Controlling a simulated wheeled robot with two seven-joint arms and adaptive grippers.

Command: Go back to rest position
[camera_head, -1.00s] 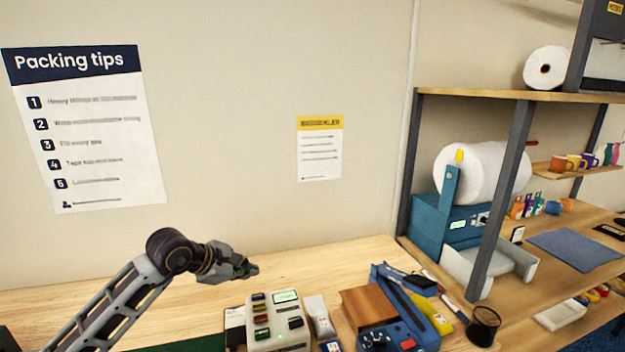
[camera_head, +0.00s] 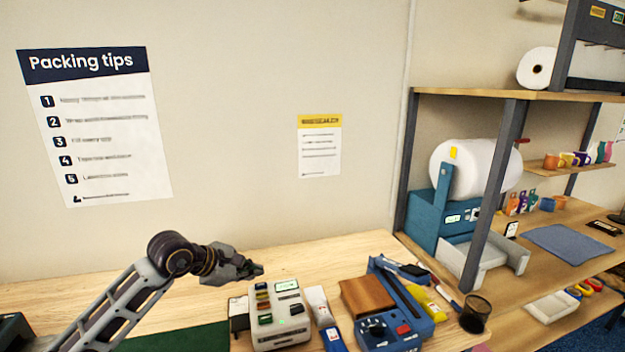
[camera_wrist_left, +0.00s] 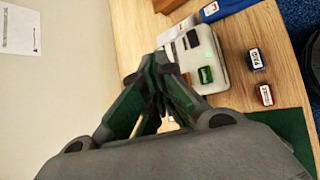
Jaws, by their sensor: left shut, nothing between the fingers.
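My left gripper (camera_head: 250,271) is raised over the wooden workbench (camera_head: 330,256), with its arm coming in from the lower left of the head view. Its fingers are closed together and empty. It is behind and above a pale device with coloured buttons (camera_head: 279,314), not touching it. In the left wrist view the closed fingers (camera_wrist_left: 158,78) point toward the same device (camera_wrist_left: 207,66). My right gripper does not show in either view.
A blue machine (camera_head: 392,318) with a wooden block (camera_head: 367,296) stands right of the device, near a black mesh cup (camera_head: 475,313). A green mat (camera_head: 185,338) lies at the front left. Shelves with a large white roll (camera_head: 478,165) stand at right. The bench behind is clear.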

